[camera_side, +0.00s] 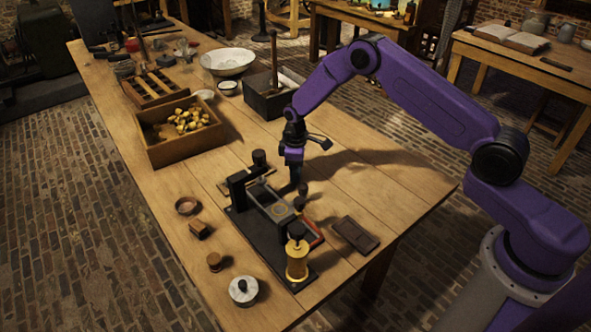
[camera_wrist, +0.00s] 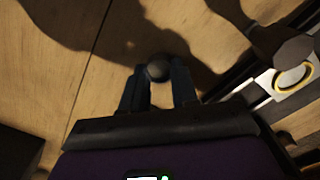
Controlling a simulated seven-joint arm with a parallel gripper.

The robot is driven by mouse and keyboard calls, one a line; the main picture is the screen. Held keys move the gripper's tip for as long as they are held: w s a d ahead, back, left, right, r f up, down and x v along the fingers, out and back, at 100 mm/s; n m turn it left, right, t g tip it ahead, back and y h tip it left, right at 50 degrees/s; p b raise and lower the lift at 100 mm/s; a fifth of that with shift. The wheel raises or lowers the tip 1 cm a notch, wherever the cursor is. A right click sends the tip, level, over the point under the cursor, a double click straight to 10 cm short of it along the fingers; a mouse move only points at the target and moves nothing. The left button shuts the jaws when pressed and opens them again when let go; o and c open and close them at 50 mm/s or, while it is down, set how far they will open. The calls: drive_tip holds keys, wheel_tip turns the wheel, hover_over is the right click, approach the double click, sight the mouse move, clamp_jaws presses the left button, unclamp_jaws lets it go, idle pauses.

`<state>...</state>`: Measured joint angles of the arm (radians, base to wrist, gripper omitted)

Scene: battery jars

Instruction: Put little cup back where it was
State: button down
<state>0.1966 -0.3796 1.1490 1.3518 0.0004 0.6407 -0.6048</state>
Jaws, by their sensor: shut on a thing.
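My gripper (camera_side: 292,188) points down over the table, just behind the black apparatus (camera_side: 268,222). In the wrist view my gripper (camera_wrist: 157,85) has its two fingers on either side of a small round grey thing (camera_wrist: 157,68), which I take to be the little cup. Only its rounded end shows between the fingertips, and its opening cannot be made out. In the side view the held thing is too small and dark to tell apart from the fingers. Small dark pieces (camera_side: 300,203) stand close by, to the right of the fingertips.
A brass spool (camera_side: 297,262) stands at the apparatus's near end, with a dark flat plate (camera_side: 355,234) to its right. A wooden box of yellowish lumps (camera_side: 182,126) and a dark box (camera_side: 268,98) stand farther back. The table (camera_side: 385,190) is clear right of my gripper.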

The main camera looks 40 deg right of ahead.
drive_tip(key=c, duration=0.9)
unclamp_jaws()
drive_tip(key=shift+o, duration=0.2)
wheel_tip(320, 180, up, 12)
drive_tip(key=shift+r, duration=0.2)
drive_tip(key=s+a+r+n, duration=0.1)
drive_tip(key=s+a+r, duration=0.35)
drive_tip(key=s, duration=0.55)
drive_tip(key=s+a+r+n, duration=0.1)
drive_tip(key=s+a+r, duration=0.2)
drive_tip(key=s+r, duration=0.5)
drive_tip(key=s+d, duration=0.4)
drive_tip(key=s, duration=0.8)
drive_tip(key=s+d+n, duration=0.1)
drive_tip(key=s+d, duration=0.3)
drive_tip(key=s, duration=0.8)
drive_tip(key=shift+r+n, duration=0.25)
drive_tip(key=shift+n, duration=0.05)
drive_tip(key=shift+w, duration=0.1)
